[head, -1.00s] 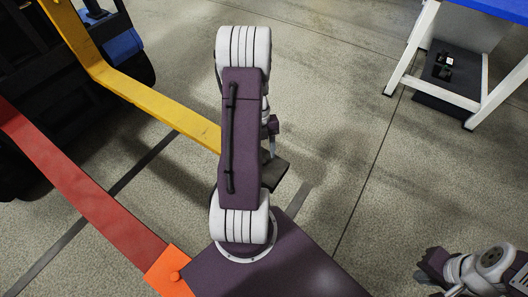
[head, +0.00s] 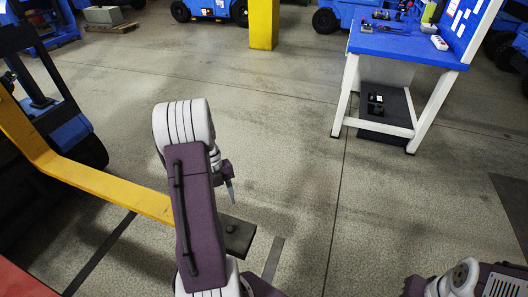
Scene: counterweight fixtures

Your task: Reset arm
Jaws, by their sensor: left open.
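A long yellow arm (head: 110,190) reaches in from the machine at the left and passes behind my left arm. A flat dark plate (head: 238,238) shows just right of my left arm, close to the yellow arm's line; their join is hidden. A red beam (head: 25,283) is cut off at the lower left. My left gripper (head: 230,190) is open and empty, pointing down above the dark plate, partly behind my own arm. My right arm is at the bottom right corner; its purple end (head: 415,287) is cut off by the frame edge, so its jaws cannot be judged.
A blue-topped workbench (head: 400,45) with tools stands at the upper right, with a low dark shelf. A yellow post (head: 263,25) and blue vehicles line the back. A dark machine with a blue part (head: 68,130) is at the left. The middle floor is clear.

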